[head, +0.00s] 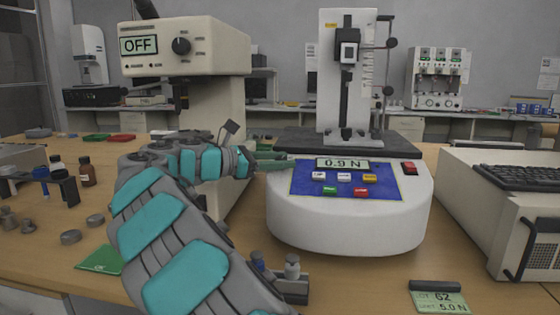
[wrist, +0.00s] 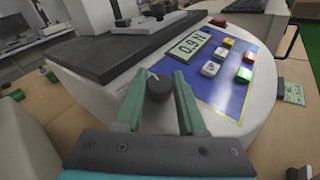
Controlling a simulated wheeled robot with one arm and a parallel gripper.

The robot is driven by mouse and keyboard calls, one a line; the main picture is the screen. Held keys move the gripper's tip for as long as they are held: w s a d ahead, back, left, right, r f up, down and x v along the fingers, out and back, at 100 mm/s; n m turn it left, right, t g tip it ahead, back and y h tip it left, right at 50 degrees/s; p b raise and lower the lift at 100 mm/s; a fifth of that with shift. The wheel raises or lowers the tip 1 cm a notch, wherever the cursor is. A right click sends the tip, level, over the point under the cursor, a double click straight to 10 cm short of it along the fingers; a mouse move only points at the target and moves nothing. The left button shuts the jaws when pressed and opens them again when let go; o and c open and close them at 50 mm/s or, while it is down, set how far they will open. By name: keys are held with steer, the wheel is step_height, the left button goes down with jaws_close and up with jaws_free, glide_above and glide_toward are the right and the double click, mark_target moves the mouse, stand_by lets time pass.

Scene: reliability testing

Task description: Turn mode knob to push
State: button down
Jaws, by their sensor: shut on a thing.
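The mode knob (wrist: 159,89) is a dark round knob with a light pointer mark, at the edge of the blue panel (wrist: 222,103) of the white force tester. In the wrist view the mark points up and slightly left. My gripper (wrist: 161,76) is shut on the knob, with one green finger on each side of it. In the head view my gripper (head: 284,163) reaches the left edge of the panel from the left, and the knob is hidden there. The tester's display (head: 342,163) reads 0.9 N. Any mode labels around the knob are not legible.
Several coloured buttons (head: 344,177) and a red switch (head: 409,168) sit right of my gripper. The test stand (head: 347,75) rises behind. A beige machine (head: 186,48) showing OFF, with its own knob, stands at left. A beige keyboard unit (head: 505,211) is at right.

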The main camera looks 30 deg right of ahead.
steer(key=shift+m+g, duration=1)
steer(key=shift+g, duration=0.1)
steer(key=c, duration=0.5)
jaws_free()
